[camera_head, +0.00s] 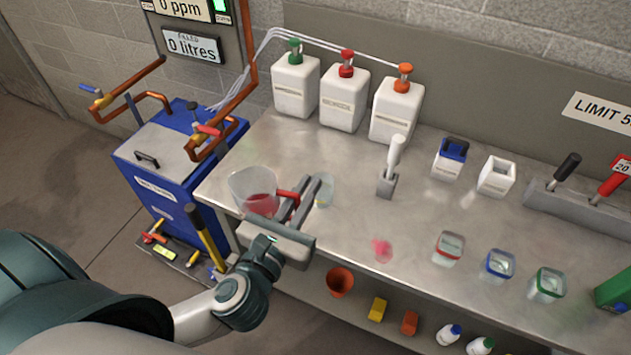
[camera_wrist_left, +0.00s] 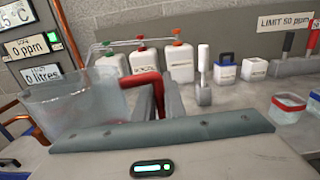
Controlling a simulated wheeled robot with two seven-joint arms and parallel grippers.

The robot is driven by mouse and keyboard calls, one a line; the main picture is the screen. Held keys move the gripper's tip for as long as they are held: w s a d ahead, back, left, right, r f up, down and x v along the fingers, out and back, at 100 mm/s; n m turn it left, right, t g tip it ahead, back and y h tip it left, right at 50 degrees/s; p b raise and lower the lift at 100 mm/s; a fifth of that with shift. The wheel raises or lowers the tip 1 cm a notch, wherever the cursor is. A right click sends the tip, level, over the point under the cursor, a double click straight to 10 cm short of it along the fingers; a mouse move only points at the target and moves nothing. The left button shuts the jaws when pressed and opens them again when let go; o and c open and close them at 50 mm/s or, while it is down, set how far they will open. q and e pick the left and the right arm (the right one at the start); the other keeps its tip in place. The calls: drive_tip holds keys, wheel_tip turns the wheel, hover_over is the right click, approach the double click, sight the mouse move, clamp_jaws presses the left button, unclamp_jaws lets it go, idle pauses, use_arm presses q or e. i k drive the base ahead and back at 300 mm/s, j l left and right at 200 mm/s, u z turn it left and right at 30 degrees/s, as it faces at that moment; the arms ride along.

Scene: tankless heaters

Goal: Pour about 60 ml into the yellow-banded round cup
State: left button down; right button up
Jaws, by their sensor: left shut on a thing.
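A clear jug (camera_head: 252,183) with red liquid in it is at the left part of the steel bench. My left gripper (camera_head: 298,196) is shut on the jug's red handle (camera_head: 287,195). In the left wrist view the jug (camera_wrist_left: 75,108) is at the left and the fingers (camera_wrist_left: 160,100) close on the handle. A clear round cup (camera_head: 324,188) with a trace of yellow stands just right of my fingers, partly hidden by them. I cannot tell whether the jug touches the bench or how full the cup is. My right gripper is not in view.
Square cups with red (camera_head: 449,249), blue (camera_head: 499,266) and green (camera_head: 546,284) bands stand along the front right of the bench (camera_head: 340,225). A pink patch (camera_head: 382,250) is near the front edge. White pump bottles (camera_head: 343,97) and a grey stand (camera_head: 387,186) are behind.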

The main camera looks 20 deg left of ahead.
sight(325, 199)
drive_tip(key=k+j+z, duration=0.2)
drive_tip(key=j, duration=0.25)
drive_tip(key=k+j+z, duration=0.2)
drive_tip(key=j, duration=0.2)
drive_tip(key=k+j+z, duration=0.15)
drive_tip(key=k+j, duration=0.15)
